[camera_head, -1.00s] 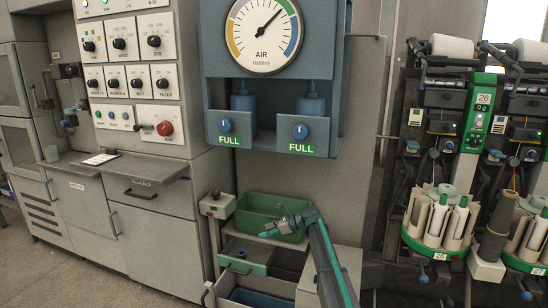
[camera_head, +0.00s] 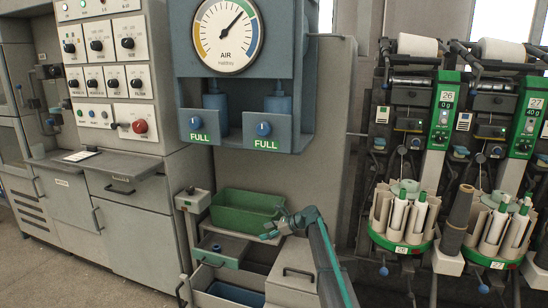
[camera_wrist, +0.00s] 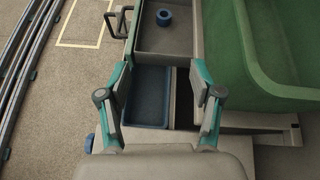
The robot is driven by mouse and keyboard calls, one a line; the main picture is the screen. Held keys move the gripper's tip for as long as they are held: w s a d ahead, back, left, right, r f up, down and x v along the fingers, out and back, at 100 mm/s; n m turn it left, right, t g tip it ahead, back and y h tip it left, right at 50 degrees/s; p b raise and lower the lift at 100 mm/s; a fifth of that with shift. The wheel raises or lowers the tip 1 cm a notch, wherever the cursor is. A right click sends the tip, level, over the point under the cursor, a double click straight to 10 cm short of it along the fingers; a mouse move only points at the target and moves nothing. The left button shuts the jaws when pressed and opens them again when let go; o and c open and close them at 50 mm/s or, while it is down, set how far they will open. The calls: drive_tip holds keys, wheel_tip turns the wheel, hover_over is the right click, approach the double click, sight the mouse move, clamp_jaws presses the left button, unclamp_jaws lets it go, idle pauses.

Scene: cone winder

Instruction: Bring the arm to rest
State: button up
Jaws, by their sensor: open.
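My gripper (camera_head: 272,231) is at the end of my raised arm, in front of the green bin at the lower middle of the head view. In the wrist view my gripper (camera_wrist: 160,98) is open, with its two fingers wide apart and nothing between them. Below the fingers are open drawers; one holds a blue tray (camera_wrist: 148,96), and the other holds a small blue ring-shaped object (camera_wrist: 164,17).
The green bin (camera_head: 240,222) stands beside my gripper, on the right in the wrist view (camera_wrist: 262,60). Open drawers (camera_head: 222,249) jut out below it. Winding units with green-rimmed carousels (camera_head: 400,247) stand to the right. The control cabinet (camera_head: 135,225) is at left, with open floor before it.

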drive_tip(key=s+d+f+n+g+h+b, duration=0.2)
drive_tip(key=s+d+f+n+g+h, duration=0.25)
drive_tip(key=s+f, duration=1.1)
drive_tip(key=s+d+f+n+g+h+b, duration=0.15)
drive_tip(key=s+d+f+n+g, duration=0.4)
drive_tip(key=s, duration=1.85)
drive_tip(key=s+d+f+n+g+h+b, duration=0.4)
drive_tip(key=s+f+n, duration=0.6)
drive_tip(key=s, duration=1)
drive_tip(key=s+d+f+g+h+b, duration=0.1)
drive_tip(key=s+d+f+g, duration=0.15)
drive_tip(key=s, duration=1.05)
drive_tip(key=s+d+f+g+h+b, duration=0.1)
drive_tip(key=s+d+f, duration=0.25)
drive_tip(key=s, duration=0.85)
drive_tip(key=w+r+t+p, duration=0.2)
drive_tip(key=r+p, duration=0.6)
drive_tip(key=p, duration=0.6)
drive_tip(key=w+r+t+p, duration=0.3)
drive_tip(key=r+t+p, duration=0.2)
drive_tip(key=r+p, duration=0.4)
drive_tip(key=p, duration=0.5)
drive_tip(key=shift+w+p, duration=0.2)
drive_tip(key=shift+p, duration=0.1)
drive_tip(key=shift+a, duration=0.1)
drive_tip(key=shift+c, duration=0.2)
